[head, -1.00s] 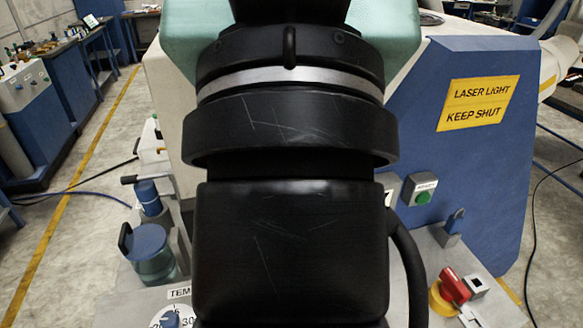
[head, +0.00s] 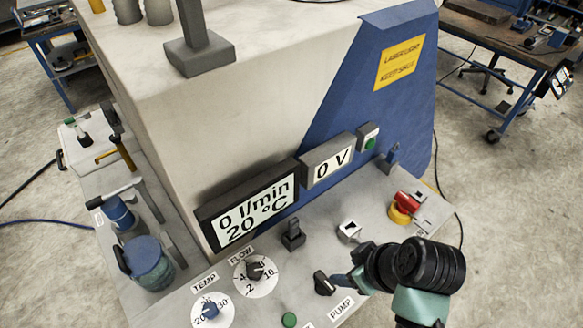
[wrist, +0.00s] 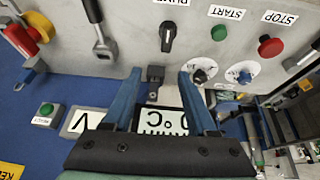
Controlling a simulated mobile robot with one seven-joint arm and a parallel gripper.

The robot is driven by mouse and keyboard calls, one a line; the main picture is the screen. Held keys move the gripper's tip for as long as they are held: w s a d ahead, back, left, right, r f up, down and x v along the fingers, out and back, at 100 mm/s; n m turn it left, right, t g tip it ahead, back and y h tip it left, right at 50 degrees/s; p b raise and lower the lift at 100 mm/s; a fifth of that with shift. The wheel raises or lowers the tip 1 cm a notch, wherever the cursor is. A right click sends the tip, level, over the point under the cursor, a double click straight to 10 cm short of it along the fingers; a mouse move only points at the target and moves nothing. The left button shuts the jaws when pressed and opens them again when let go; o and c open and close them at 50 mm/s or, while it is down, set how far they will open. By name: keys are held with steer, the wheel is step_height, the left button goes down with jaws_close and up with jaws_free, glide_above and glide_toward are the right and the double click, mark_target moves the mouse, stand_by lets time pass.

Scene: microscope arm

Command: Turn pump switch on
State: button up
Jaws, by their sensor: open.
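The pump switch (head: 323,283) is a black rotary knob on the sloping grey panel, beside the PUMP label (head: 341,308). The knob appears just past the fingertips, in line with the gap. I cannot tell whether a finger touches it.
The FLOW dial (head: 254,270) and TEMP dial (head: 210,310) are left of the switch. A black lever (head: 292,234) stands up behind it. A red and yellow knob (head: 404,205) is right. Green START (wrist: 219,33) and red STOP (wrist: 270,45) buttons are near. Displays (head: 247,208) read zero flow.

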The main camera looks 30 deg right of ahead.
mark_target(326, 282)
steer(key=shift+y, duration=0.3)
steer(key=x, duration=0.4)
steer(key=s+x, duration=0.1)
steer(key=x, duration=0.3)
steer(key=s+f+p+x, duration=0.1)
steer(key=x, duration=0.4)
steer(key=shift+a, duration=0.25)
jaws_close()
